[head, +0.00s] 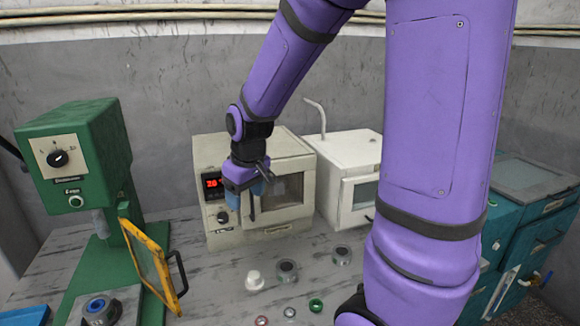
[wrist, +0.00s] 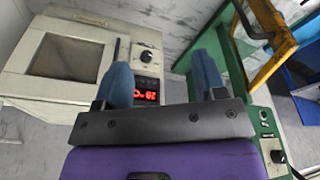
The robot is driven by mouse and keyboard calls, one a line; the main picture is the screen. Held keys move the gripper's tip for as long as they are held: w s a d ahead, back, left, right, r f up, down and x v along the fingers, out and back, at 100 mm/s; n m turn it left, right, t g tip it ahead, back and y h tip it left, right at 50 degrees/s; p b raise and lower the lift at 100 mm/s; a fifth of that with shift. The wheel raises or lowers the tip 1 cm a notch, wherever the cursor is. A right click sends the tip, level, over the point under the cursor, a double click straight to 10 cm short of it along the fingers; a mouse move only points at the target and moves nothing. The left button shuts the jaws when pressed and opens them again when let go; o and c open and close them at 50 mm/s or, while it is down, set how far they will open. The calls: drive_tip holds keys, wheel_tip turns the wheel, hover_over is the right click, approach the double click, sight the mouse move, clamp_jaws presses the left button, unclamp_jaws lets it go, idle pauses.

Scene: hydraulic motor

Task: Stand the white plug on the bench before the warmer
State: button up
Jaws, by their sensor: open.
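The white plug (head: 254,280) stands on the bench (head: 190,265) in front of the warmer, with its narrower end up. The warmer (head: 222,162) is a cream box with a red display, a knob and a windowed door; it also fills the left of the wrist view (wrist: 38,88). Its door looks shut. My gripper (head: 246,197) is open and empty, in front of the warmer's face and above the plug, clear of it. Its blue fingers (wrist: 162,75) are spread apart in the wrist view, with nothing between them. The plug does not show in the wrist view.
Two grey round parts (head: 287,270) (head: 342,255) sit right of the plug, with small red and green rings (head: 316,305) nearer. A green press (head: 80,150) with a yellow-framed guard (head: 150,265) stands left. A second white oven (head: 350,160) stands right of the warmer.

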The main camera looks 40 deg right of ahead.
drive_tip(key=s+a+r+m+t, duration=0.1)
drive_tip(key=s+r, duration=0.6)
drive_tip(key=s, duration=0.2)
drive_tip(key=s+a+r+t, duration=0.1)
drive_tip(key=s+a+r, duration=0.1)
drive_tip(key=s+r, duration=0.5)
drive_tip(key=s, duration=0.2)
drive_tip(key=shift+s+m+t, duration=0.3)
drive_tip(key=shift+m+t, duration=0.1)
